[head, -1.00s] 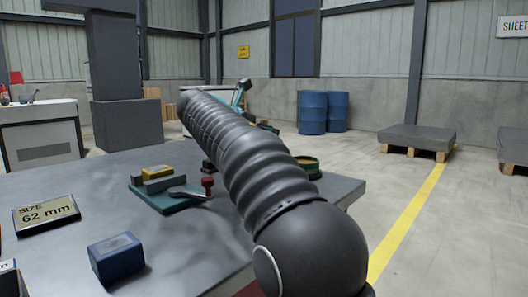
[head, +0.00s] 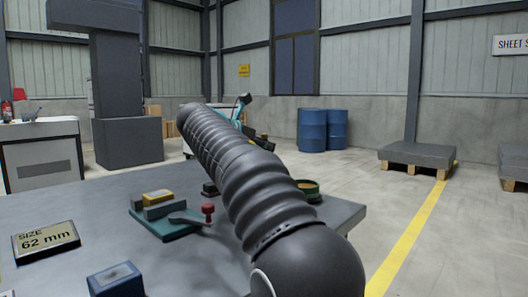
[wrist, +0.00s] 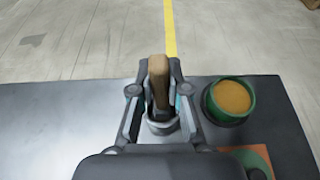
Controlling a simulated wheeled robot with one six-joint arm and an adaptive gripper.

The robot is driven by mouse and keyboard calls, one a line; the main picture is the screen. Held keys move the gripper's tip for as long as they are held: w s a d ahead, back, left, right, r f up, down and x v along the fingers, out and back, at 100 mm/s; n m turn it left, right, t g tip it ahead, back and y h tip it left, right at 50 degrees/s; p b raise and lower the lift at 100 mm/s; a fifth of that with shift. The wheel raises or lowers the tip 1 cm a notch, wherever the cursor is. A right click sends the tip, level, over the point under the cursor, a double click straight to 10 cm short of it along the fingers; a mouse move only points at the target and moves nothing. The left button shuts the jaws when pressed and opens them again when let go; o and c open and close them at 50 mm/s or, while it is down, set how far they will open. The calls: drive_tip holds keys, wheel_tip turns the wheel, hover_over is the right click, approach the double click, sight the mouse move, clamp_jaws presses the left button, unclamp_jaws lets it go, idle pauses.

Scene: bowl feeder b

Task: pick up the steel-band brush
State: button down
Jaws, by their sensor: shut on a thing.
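In the wrist view my gripper (wrist: 157,92) is shut on the steel-band brush (wrist: 158,72). The brush shows a tan wooden handle pointing away from me, with a grey metal band nearer the palm, between the fingers. Its far end overlaps the floor beyond the table edge in the picture. I cannot tell how high it is above the table. In the head view my dark ribbed arm crosses the middle, and I cannot make out the brush there.
A green bowl (head: 309,188) with tan contents stands near the table's right edge, right of the gripper in the wrist view (wrist: 210,106). A teal fixture (head: 163,226) with a red knob, a blue block (head: 116,281) and a size sign (head: 45,239) are on the table (head: 90,205).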

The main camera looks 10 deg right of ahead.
wheel_tip(320, 180, up, 2)
drive_tip(key=shift+r+p, duration=0.15)
drive_tip(key=shift+p, duration=0.25)
drive_tip(key=s+d+r+p, duration=0.1)
drive_tip(key=s+d+r, duration=0.5)
drive_tip(key=d, duration=0.4)
drive_tip(key=shift+a, duration=0.1)
